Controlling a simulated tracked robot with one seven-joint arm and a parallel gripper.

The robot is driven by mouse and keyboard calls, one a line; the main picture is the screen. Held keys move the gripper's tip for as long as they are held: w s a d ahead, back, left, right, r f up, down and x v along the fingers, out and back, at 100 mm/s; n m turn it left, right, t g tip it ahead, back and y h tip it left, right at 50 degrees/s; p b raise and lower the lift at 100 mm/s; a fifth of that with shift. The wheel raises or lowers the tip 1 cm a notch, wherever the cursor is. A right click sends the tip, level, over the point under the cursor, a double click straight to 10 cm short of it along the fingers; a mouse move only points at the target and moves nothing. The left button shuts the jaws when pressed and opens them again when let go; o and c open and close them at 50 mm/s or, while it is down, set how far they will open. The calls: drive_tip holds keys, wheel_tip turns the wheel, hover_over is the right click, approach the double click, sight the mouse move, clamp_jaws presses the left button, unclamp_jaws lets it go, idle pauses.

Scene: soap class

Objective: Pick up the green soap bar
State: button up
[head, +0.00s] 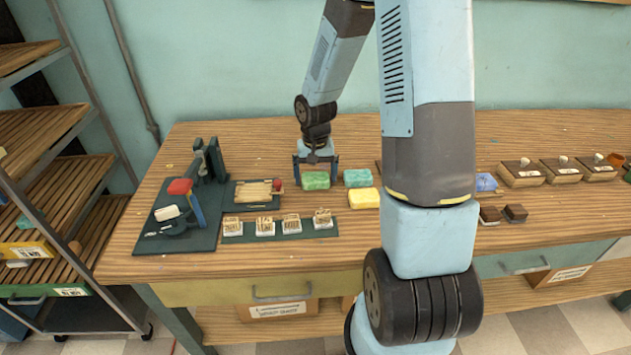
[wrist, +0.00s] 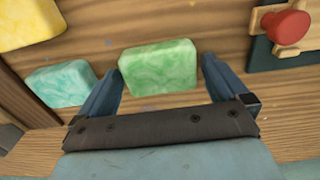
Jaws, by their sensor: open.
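The green soap bar (head: 316,180) lies on the wooden table, near the middle in the head view. In the wrist view the green soap bar (wrist: 159,66) lies just beyond and between my gripper's fingertips. My gripper (head: 316,160) is open and empty, just behind the green bar in the head view. In the wrist view my gripper (wrist: 160,82) has its two blue fingers spread on either side of the bar's near part. I cannot tell whether either finger touches it.
A teal soap bar (head: 357,178) and a yellow soap bar (head: 364,198) lie close to the right. A green mat with several stamped blocks (head: 292,224) lies in front. A board with a red knob (head: 277,184) is to the left. My arm hides part of the table.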

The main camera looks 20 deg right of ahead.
sight(316, 177)
drive_tip(key=c, duration=0.9)
drive_tip(key=shift+r, duration=0.55)
wheel_tip(316, 177, up, 2)
drive_tip(key=shift+r, duration=0.2)
drive_tip(key=shift+s+a+r, duration=0.1)
drive_tip(key=shift+s+r, duration=1.45)
drive_tip(key=shift+s, duration=0.8)
drive_tip(key=shift+s+a+r, duration=0.1)
drive_tip(key=shift+s+r, duration=1.5)
drive_tip(key=shift+s, duration=0.8)
drive_tip(key=shift+s+a+r, duration=0.1)
drive_tip(key=shift+s+r, duration=1.45)
drive_tip(key=shift+s, duration=0.8)
